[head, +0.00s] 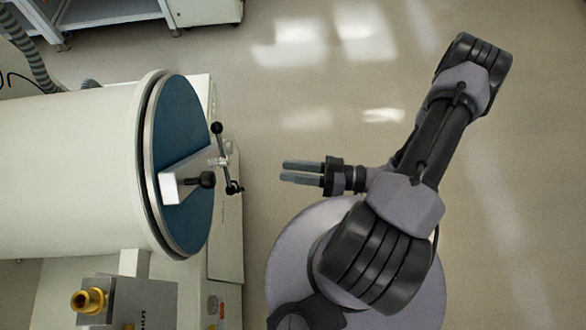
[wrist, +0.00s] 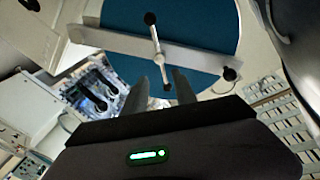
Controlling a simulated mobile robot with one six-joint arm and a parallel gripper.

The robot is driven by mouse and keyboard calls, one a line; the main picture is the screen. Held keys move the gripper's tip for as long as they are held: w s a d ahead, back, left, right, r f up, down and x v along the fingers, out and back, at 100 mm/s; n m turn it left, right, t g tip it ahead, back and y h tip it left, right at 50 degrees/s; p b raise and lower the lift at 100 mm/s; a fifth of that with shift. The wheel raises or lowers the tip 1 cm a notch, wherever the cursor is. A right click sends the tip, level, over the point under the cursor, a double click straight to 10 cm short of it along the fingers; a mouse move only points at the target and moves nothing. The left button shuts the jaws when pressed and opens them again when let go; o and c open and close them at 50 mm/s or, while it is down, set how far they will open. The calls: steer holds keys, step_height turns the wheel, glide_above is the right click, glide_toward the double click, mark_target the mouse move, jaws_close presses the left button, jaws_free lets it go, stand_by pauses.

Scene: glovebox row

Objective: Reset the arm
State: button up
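My gripper (head: 302,173) is open and empty in the head view, its two grey fingers parallel with a gap between them, pointing left. It hangs over the floor, apart from the glovebox port. In the wrist view my gripper (wrist: 165,82) shows two dark fingertips with a gap and nothing between them. My arm is folded, with its elbow reaching to the upper right in the head view.
A cream cylinder with a blue round door (head: 185,125) stands at left; its crossbar handle (head: 225,160) with black knobs faces my gripper. The blue door (wrist: 190,18) fills the top of the wrist view. A yellow fitting (head: 88,301) is lower left. Open floor lies above and right.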

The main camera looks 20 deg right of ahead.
stand_by(0.7)
steer(key=s+a+m+g+h+b, duration=0.1)
steer(key=m+h+b, duration=0.2)
steer(key=b, duration=0.6)
steer(key=s+a+m+g+h+b, duration=0.1)
steer(key=a+m+h+b, duration=0.1)
steer(key=h+b, duration=0.3)
steer(key=s+a+r+m+g+h+b, duration=0.1)
steer(key=m+h+b, duration=0.3)
steer(key=b, duration=0.9)
steer(key=shift+a+m+g+h, duration=0.25)
steer(key=shift+m+g+h, duration=0.05)
steer(key=shift+g+h, duration=0.2)
steer(key=shift+f, duration=0.1)
